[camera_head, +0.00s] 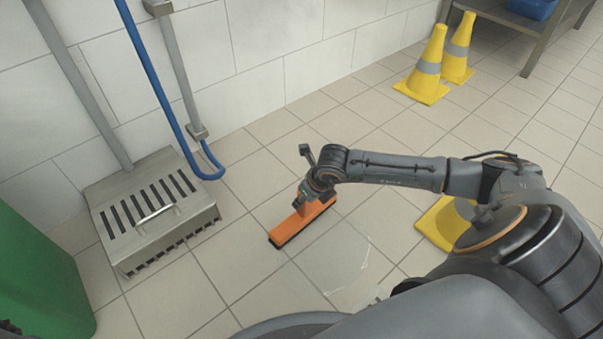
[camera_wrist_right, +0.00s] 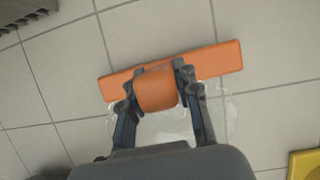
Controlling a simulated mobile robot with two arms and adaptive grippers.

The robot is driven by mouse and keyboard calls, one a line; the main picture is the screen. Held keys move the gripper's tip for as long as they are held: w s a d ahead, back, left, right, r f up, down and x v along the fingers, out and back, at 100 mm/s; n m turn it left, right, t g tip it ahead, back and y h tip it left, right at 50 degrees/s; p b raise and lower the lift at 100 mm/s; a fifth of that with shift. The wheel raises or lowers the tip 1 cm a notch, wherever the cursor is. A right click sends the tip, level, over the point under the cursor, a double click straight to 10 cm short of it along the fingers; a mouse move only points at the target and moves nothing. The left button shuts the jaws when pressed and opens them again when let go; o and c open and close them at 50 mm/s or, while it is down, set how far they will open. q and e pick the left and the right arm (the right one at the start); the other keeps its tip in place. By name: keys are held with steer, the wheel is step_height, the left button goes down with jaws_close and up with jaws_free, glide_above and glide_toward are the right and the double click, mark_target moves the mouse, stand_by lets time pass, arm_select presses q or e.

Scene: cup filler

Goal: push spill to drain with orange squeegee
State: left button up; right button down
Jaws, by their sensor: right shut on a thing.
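The orange squeegee (camera_head: 290,229) is at floor level, its long head slanting across the tiles; it also shows in the wrist view (camera_wrist_right: 215,62). My right gripper (camera_head: 314,192) is shut on the squeegee's orange grip (camera_wrist_right: 156,88), one finger on each side. The spill (camera_head: 340,262) is a clear, faint puddle just right of and below the squeegee head. In the wrist view the spill (camera_wrist_right: 222,110) shows around my fingers, partly hidden by them. The drain (camera_head: 185,222), a slotted metal box by the wall, is left of the squeegee with bare tiles between. My left gripper is not seen.
A blue pipe (camera_head: 152,75) comes down the wall beside the drain. A green bin (camera_head: 40,275) stands at the left edge. Yellow cones (camera_head: 428,70) stand at the back right, and another yellow base (camera_head: 440,222) is near my right arm. A metal table (camera_head: 545,35) is beyond.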

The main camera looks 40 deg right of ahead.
steer(key=s+p, duration=0.2)
steer(key=s, duration=0.5)
steer(key=shift+f, duration=0.15)
stand_by(0.3)
steer(key=s+p, duration=0.2)
steer(key=s, duration=1.3)
steer(key=shift+d, duration=0.25)
stand_by(0.9)
steer(key=shift+w, duration=0.1)
stand_by(1.0)
stand_by(0.6)
